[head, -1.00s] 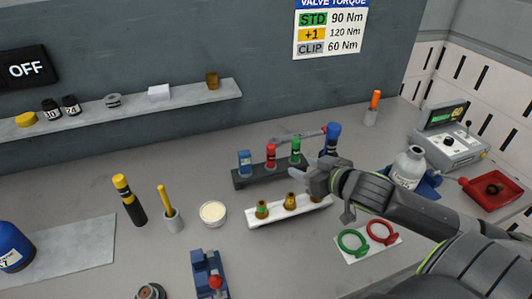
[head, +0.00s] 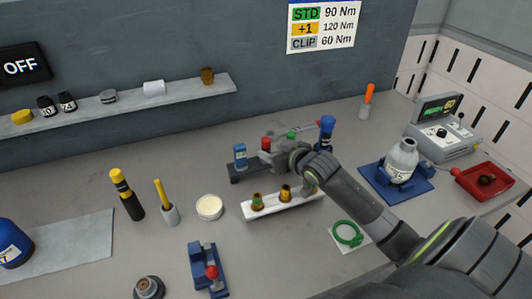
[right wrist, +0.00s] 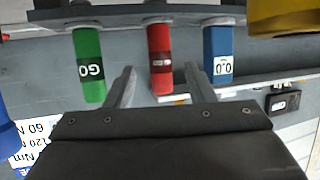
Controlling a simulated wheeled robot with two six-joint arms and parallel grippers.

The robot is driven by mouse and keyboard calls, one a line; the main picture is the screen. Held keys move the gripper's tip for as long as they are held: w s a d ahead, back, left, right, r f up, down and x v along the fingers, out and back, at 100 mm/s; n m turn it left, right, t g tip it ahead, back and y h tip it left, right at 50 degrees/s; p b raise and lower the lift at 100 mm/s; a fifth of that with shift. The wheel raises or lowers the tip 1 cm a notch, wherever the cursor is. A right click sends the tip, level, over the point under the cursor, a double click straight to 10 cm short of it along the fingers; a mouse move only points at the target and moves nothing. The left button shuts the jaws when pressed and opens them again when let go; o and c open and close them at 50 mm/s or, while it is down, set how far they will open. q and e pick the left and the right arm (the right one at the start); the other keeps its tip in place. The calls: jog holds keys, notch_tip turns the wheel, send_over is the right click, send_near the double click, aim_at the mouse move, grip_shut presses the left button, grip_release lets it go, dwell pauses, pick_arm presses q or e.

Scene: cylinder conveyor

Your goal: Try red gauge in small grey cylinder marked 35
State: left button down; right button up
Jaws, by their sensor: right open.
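The red gauge (head: 266,144) stands in a dark rack (head: 240,177) between a blue block-like gauge and a green gauge. In the right wrist view the red gauge (right wrist: 160,50) shows a dark band and lies between my two fingers. My right gripper (head: 275,157) is at the rack, open around or just short of the red gauge, with a gap on each side. The small grey cylinder (head: 403,158) stands upright on a blue stand (head: 375,182) at the right, its label reading 35. My left gripper is not in view.
The green gauge (right wrist: 88,65) and blue gauge (right wrist: 218,52) flank the red one closely. A white tray (head: 290,205) with brass fittings lies in front of the rack. A red tray (head: 484,181) and a meter (head: 445,135) are far right.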

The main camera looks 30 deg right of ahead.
aim_at(269, 150)
jog(key=shift+p+x, duration=0.45)
jog(key=shift+x, duration=1.85)
jog(key=shift+f, duration=0.1)
jog(key=shift+s, duration=0.1)
grip_shut()
